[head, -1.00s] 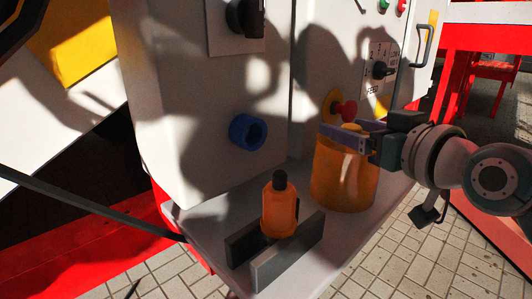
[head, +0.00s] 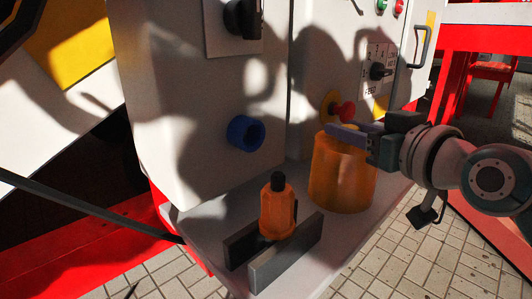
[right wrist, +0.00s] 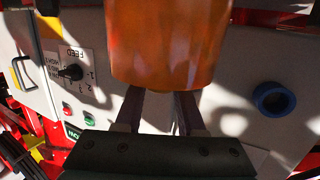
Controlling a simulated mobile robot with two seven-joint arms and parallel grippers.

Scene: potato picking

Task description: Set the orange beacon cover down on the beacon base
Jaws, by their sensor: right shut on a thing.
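The orange beacon cover (head: 342,178) is a translucent orange cylinder at the right end of the white shelf, in front of the cabinet. My right gripper (head: 336,132) is shut on its top part. In the right wrist view the cover (right wrist: 168,45) stands beyond the fingertips (right wrist: 160,95). The cover looks upright. I cannot tell whether its lower edge touches the shelf or hangs just above it. The beacon base cannot be made out; the cover may hide it. My left gripper is not in view.
An orange bottle (head: 278,212) with a black cap stands between two grey rails (head: 286,262) on the white shelf (head: 205,228). The cabinet face carries a blue round fitting (head: 245,133), a red button (head: 344,111) close behind the cover and a black knob (head: 381,71).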

